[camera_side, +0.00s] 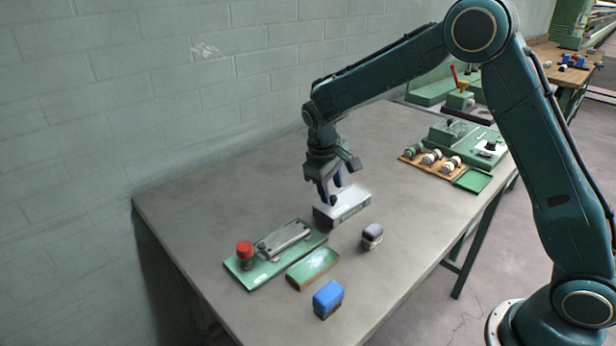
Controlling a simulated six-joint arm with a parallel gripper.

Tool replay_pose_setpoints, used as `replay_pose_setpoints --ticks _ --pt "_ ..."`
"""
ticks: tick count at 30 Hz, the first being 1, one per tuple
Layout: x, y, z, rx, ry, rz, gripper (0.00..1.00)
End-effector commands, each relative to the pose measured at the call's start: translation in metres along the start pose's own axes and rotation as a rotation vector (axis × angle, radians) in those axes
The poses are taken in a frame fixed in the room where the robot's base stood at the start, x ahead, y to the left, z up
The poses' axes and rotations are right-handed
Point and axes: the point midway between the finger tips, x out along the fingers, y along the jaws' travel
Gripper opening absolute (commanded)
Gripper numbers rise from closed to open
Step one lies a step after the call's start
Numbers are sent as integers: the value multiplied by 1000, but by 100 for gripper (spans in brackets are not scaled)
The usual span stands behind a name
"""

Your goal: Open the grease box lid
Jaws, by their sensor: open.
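My gripper (331,194) points down over the middle of the table, its two dark fingers apart. It is directly above and close to a small grey box with a pale top (343,208), which looks like the grease box. The pale top appears to lie flat on it, so the lid looks closed. The fingertips overlap the box's back left part in the picture. I cannot tell whether they touch it. Nothing shows between the fingers.
A wooden tray (408,158) of rollers lies farther back. The left tabletop is clear.

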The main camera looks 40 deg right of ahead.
Motion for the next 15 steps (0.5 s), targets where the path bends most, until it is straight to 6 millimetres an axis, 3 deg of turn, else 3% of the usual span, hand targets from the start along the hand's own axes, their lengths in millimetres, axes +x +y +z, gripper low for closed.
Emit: replay_pose_setpoints --ticks 6,15 --pt "18 0 0 1 0 0 41" --pt "22 0 0 0 1 0 41"
